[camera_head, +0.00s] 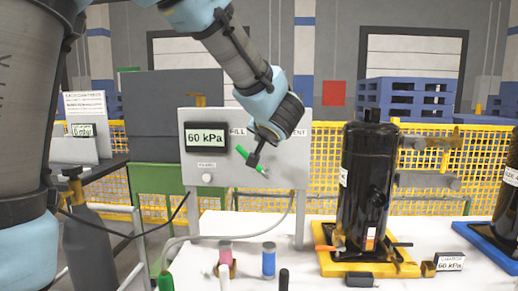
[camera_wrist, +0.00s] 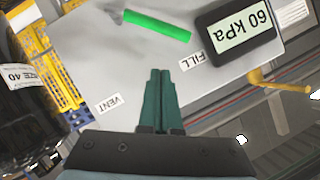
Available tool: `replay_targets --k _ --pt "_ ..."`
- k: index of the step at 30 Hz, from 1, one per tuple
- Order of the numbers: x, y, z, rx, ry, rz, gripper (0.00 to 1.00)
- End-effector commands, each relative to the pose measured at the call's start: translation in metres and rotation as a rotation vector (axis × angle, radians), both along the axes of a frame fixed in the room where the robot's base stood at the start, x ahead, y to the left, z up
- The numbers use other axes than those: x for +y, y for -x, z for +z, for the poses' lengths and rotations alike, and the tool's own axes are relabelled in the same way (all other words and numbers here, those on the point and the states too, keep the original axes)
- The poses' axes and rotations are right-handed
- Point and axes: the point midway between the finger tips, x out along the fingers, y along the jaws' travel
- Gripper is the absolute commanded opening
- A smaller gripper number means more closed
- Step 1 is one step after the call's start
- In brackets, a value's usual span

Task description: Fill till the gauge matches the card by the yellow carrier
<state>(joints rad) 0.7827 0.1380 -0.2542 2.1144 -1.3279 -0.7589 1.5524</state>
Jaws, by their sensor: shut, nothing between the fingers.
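The gauge (camera_head: 206,137) on the grey panel (camera_head: 275,178) reads 60 kPa; it also shows upside down in the wrist view (camera_wrist: 243,28). The card (camera_head: 450,262) by the yellow carrier (camera_head: 345,262) reads 60 kPa. A black compressor (camera_head: 364,185) stands on that carrier. The green lever (camera_head: 246,158) is tilted on the panel between the FILL and VENT labels; in the wrist view it is a green bar (camera_wrist: 157,25). My gripper (camera_head: 254,163) is in front of the lever. Its fingers (camera_wrist: 160,73) are shut and empty, and appear apart from the lever in the wrist view.
A round white knob (camera_head: 207,178) sits below the gauge. A grey cylinder (camera_head: 92,235) stands at left, with a hose running toward the panel. A blue carrier (camera_head: 488,245) is at right.

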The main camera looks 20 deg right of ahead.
Motion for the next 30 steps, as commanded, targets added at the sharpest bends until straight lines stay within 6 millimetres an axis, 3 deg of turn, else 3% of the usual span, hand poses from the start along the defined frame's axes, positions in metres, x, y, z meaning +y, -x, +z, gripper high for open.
replay_targets --k 1,6,11,17,27,30 --pt "-0.012 0.019 0.008 -0.018 -0.049 0.011 0.00" --pt "-0.019 0.065 0.015 -0.024 -0.225 0.073 0.00" --pt "-0.017 0.078 0.014 -0.014 -0.295 0.094 0.00" --pt "-0.017 0.055 0.004 -0.012 -0.300 0.098 0.00" --pt "-0.020 -0.010 -0.022 -0.012 -0.297 0.098 0.00" --pt "-0.013 -0.021 -0.033 -0.013 -0.298 0.097 0.00"
